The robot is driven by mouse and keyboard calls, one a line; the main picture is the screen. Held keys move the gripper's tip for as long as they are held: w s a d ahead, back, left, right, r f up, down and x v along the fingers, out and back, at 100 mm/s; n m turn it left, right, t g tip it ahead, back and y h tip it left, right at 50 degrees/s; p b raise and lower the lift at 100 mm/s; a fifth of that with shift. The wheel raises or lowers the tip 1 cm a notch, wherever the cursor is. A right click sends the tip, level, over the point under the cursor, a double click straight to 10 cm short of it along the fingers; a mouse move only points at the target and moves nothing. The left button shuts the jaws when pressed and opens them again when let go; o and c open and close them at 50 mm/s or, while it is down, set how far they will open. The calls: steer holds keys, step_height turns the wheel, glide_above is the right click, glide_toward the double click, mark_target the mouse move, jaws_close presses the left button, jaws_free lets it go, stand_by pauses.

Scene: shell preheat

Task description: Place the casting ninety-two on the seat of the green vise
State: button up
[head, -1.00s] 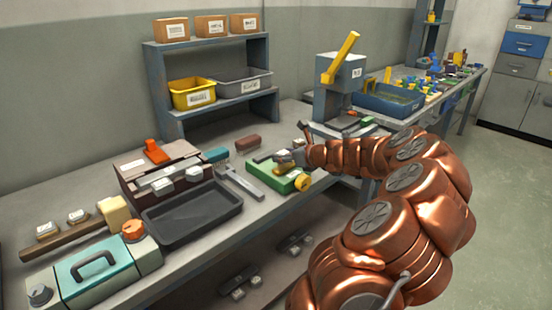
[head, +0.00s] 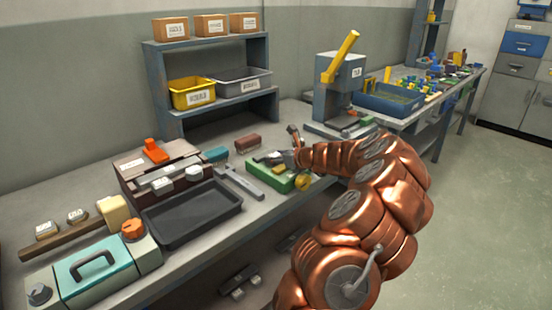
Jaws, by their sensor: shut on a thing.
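The green vise (head: 284,183) stands on the bench near its front edge, with a round yellow knob (head: 304,183) at its front right. My gripper (head: 283,158) is directly over the vise, low and close to its top. It is shut on a small part that my fingers mostly hide. I cannot read a number on that part, so I cannot tell whether it is casting ninety-two. I cannot tell whether the part touches the seat. The seat is largely covered by my gripper.
A dark tray (head: 187,232), a grey tool (head: 240,183) and a brown block (head: 248,143) lie left of the vise. A grey press with a yellow lever (head: 342,56) stands behind. Small labelled pieces sit on a case (head: 128,192) and a wooden rail (head: 62,240).

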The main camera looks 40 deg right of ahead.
steer(key=o, duration=1.2)
steer(key=shift+o, duration=0.2)
steer(key=shift+r, duration=0.1)
steer(key=shift+s+r, duration=0.1)
steer(key=shift+s, duration=0.2)
steer(key=v, duration=1.1)
steer(key=shift+s+r, duration=0.1)
steer(key=shift+s, duration=0.1)
steer(key=shift+a, duration=0.1)
